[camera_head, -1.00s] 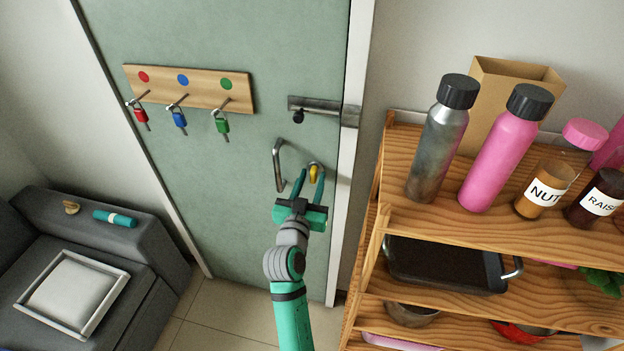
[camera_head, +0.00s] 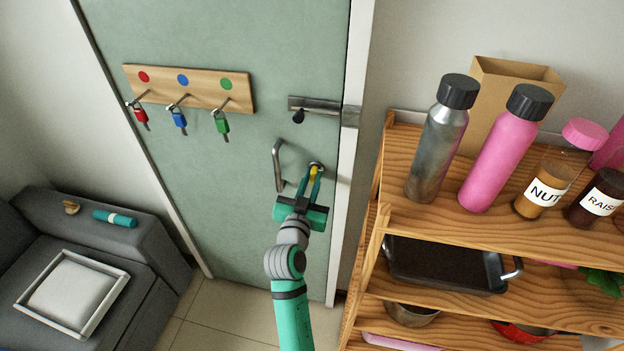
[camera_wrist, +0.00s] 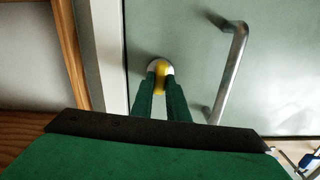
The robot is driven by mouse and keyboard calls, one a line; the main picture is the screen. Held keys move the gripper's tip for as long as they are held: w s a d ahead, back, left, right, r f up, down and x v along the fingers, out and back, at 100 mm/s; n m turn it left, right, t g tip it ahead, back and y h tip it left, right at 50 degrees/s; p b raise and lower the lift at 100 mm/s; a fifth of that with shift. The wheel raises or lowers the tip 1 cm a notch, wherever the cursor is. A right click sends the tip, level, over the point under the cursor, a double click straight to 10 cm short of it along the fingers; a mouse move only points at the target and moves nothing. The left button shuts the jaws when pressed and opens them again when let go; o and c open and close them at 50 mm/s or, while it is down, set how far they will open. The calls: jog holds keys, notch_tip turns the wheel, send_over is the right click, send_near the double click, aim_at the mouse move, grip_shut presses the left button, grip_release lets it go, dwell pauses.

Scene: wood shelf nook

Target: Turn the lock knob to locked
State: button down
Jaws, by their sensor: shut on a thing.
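The yellow lock knob (camera_head: 314,173) sits on a round silver plate on the green door (camera_head: 230,200), right of the door handle (camera_head: 278,165). My gripper (camera_head: 314,180) is at the knob, its two green fingers closed on the knob's sides. In the wrist view the knob (camera_wrist: 160,75) stands between the fingertips (camera_wrist: 160,84), its long side roughly upright in that picture. The fingers hide part of the knob and plate, and I see no lock markings.
A sliding bolt (camera_head: 315,104) is above the handle. A key rack (camera_head: 188,88) with padlocks hangs at the left. A wooden shelf (camera_head: 400,160) with bottles stands close on the right. A grey sofa (camera_head: 130,270) is at the lower left.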

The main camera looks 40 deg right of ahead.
jog(key=m, duration=0.4)
jog(key=shift+s+d, duration=0.1)
jog(key=m, duration=0.4)
jog(key=shift+f+m, duration=0.1)
jog(key=shift+m, duration=0.2)
jog(key=shift+s+d+f+m, duration=0.1)
jog(key=shift+m, duration=1.95)
jog(key=shift+d+f+m, duration=0.1)
jog(key=shift+m, duration=1.95)
jog(key=c, duration=1.7)
grip_release()
jog(key=shift+a, duration=0.1)
jog(key=shift+a, duration=0.1)
jog(key=v, duration=1)
jog(key=shift+s+a, duration=0.2)
jog(key=shift+s, duration=0.05)
